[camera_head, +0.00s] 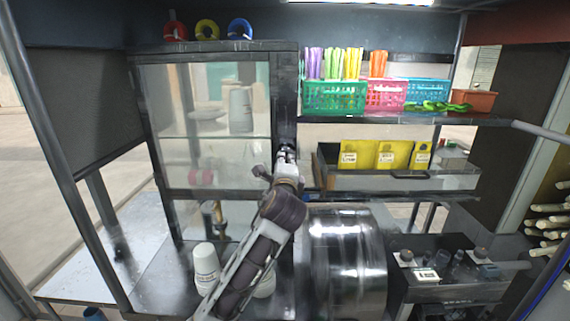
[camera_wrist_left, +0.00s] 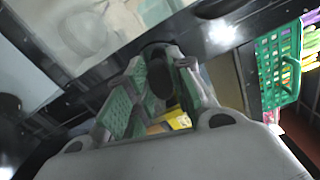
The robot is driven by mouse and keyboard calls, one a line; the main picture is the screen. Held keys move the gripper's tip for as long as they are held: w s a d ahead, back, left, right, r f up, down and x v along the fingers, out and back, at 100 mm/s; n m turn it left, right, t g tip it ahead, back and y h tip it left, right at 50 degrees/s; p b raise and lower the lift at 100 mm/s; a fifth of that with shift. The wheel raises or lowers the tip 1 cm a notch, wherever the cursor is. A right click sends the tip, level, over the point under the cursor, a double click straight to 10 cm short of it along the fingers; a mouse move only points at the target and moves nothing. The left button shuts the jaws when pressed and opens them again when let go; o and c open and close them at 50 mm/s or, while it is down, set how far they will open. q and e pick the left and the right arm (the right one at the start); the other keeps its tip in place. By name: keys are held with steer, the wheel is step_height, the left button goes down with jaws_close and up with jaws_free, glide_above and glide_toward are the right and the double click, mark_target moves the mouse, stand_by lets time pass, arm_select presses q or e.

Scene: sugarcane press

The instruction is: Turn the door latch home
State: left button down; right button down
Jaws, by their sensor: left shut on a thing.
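A glass-fronted cabinet door (camera_head: 205,130) in a dark metal frame stands at the left of the middle. My left gripper (camera_head: 287,156) is at the right edge of that frame, about halfway up. It is shut on the dark door latch, which the fingers mostly hide in the head view. In the left wrist view the dark rounded latch (camera_wrist_left: 160,76) shows between the fingers of my left gripper (camera_wrist_left: 158,88), against the dark frame. The exact angle of the latch cannot be told. My right gripper is not in view.
Right of the door, a shelf holds a green basket (camera_head: 334,97) of colourful straws, a pink basket (camera_head: 385,97) and a blue basket (camera_head: 427,94). Below is a drawer with yellow packets (camera_head: 388,155). A shiny metal drum (camera_head: 345,262) and a white cup (camera_head: 206,266) flank my left arm.

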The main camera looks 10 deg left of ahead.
arm_select(q)
steer(key=shift+f+n, duration=0.15)
steer(key=shift+n, duration=1.15)
steer(key=c, duration=1.3)
jaws_free()
steer(key=shift+s, duration=0.1)
steer(key=s, duration=0.4)
steer(key=s+d, duration=0.1)
steer(key=s, duration=0.2)
steer(key=s+d, duration=0.1)
steer(key=s, duration=0.3)
steer(key=shift+s+d, duration=0.15)
steer(key=shift+s, duration=0.15)
